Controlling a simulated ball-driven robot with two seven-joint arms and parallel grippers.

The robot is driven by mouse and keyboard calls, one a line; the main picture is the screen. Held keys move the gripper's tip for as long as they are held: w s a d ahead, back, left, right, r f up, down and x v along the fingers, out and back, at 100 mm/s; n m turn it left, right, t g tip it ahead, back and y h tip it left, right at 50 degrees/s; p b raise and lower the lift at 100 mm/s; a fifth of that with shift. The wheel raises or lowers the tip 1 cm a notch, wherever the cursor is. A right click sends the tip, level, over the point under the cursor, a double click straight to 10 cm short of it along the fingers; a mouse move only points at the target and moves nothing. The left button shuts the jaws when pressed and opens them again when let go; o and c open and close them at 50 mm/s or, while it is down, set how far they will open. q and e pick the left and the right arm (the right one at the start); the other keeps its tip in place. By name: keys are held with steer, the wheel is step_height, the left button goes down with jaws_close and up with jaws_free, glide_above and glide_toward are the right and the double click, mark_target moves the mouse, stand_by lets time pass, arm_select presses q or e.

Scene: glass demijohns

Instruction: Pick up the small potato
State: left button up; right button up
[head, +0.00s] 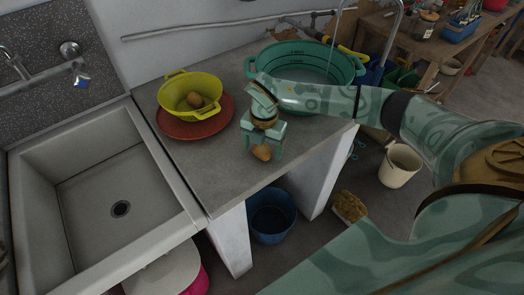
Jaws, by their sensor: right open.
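A small brown potato (262,153) lies on the grey counter near its front edge. My right gripper (263,148) is over it, pointing down, with its open fingers on either side of the potato. I cannot tell whether the fingers touch it. Another brown potato (194,100) sits in a yellow-green colander (174,88) at the back left of the counter. My left gripper is not in view.
The colander stands on a red plate (190,128). A green basin (262,62) is behind my right arm. A sink (120,208) lies left of the counter. A blue bucket (270,222) is below on the floor.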

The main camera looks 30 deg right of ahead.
steer(key=shift+f, duration=0.35)
steer(key=c, duration=1.1)
steer(key=shift+o, duration=0.2)
steer(key=shift+r, duration=0.1)
